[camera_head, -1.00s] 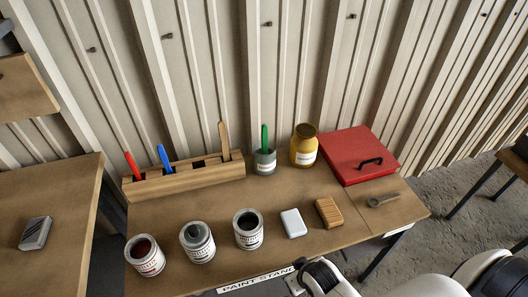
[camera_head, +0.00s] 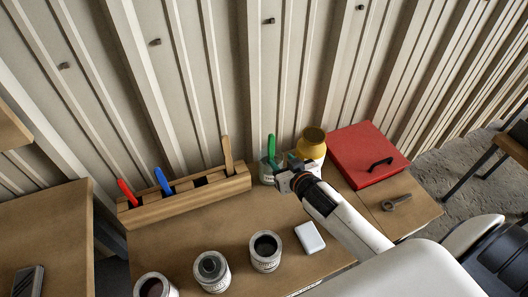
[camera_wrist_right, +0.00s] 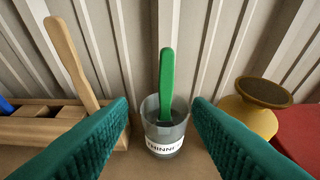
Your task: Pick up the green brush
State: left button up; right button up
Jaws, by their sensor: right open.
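The green brush (camera_head: 271,146) stands upright in a clear jar of thinner (camera_head: 266,178) at the back of the table. In the right wrist view, the green handle (camera_wrist_right: 166,85) rises from the labelled jar (camera_wrist_right: 164,136), centred between my fingers. My right gripper (camera_head: 280,163) is open and empty, just in front of the jar. Its teal fingers (camera_wrist_right: 160,112) lie to either side of the jar in that view, and I see no contact with the brush. My left gripper is not in view.
A wooden rack (camera_head: 190,198) with red, blue and wooden handles stands left of the jar. Several paint cans (camera_head: 212,271) and a white block (camera_head: 309,238) are in front.

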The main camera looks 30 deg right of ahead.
aim_at(272, 147)
jog(key=p+x, duration=0.1)
jog(key=x, duration=0.5)
jog(key=shift+d+r, duration=0.1)
jog(key=shift+r, duration=0.05)
jog(key=shift+w+d, duration=0.1)
jog(key=shift+w, duration=0.45)
jog(key=x, duration=0.3)
jog(key=p+x, duration=0.1)
jog(key=shift+w+d+f, duration=0.1)
jog(key=shift+d+f, duration=0.15)
jog(key=shift+d, duration=0.05)
jog(key=shift+c, duration=0.2)
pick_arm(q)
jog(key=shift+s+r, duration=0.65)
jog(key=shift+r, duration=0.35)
pick_arm(e)
grip_shut()
